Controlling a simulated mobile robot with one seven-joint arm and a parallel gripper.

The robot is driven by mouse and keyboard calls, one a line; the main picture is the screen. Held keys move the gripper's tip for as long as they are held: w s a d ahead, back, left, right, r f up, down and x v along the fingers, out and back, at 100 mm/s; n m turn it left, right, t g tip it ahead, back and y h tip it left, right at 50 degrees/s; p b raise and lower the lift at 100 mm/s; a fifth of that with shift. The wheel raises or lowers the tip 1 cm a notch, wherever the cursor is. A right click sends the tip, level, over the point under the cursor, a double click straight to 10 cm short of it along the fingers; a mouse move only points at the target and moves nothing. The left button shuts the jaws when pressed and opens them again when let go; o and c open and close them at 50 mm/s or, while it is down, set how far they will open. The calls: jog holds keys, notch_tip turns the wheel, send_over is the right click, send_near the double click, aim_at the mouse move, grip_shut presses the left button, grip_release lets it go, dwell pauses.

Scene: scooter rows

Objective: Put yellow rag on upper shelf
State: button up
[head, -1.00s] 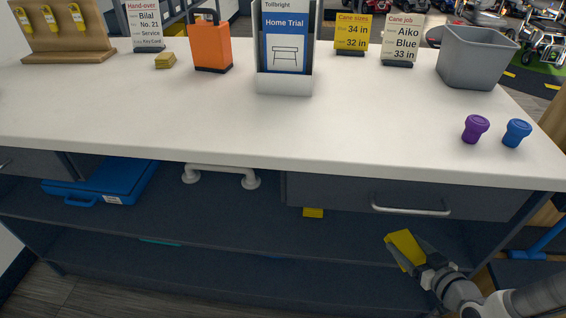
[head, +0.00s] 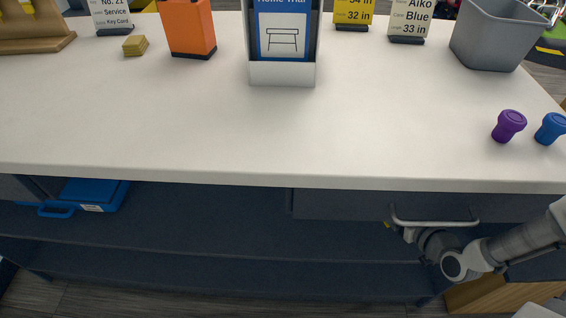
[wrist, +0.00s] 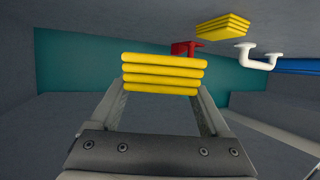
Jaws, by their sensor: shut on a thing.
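A folded yellow rag (wrist: 164,72) is held between the two fingers of my gripper (wrist: 163,88) in the wrist view. The upper shelf (head: 250,232) lies under the counter. In the wrist view, which seems upside down, a second yellow folded stack (wrist: 222,26) rests deeper in, apart from the held rag.
A white grab bar (wrist: 262,58), a red object (wrist: 185,48) and a blue object (wrist: 298,67) are near the second stack. A blue case (head: 95,195) sits at the shelf's left. The counter (head: 250,130) and closed drawer (head: 340,203) overhang the shelf. A lower shelf (head: 220,272) runs beneath.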

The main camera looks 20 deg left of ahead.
aim_at(377, 228)
notch_tip(377, 228, down, 10)
jog(key=b, duration=0.4)
dwell(0.3)
jog(key=shift+f, duration=0.1)
jog(key=o, duration=1.2)
jog(key=shift+c, duration=0.2)
jog(key=shift+r, duration=0.2)
jog(key=p+v, duration=0.3)
jog(key=v, duration=0.9)
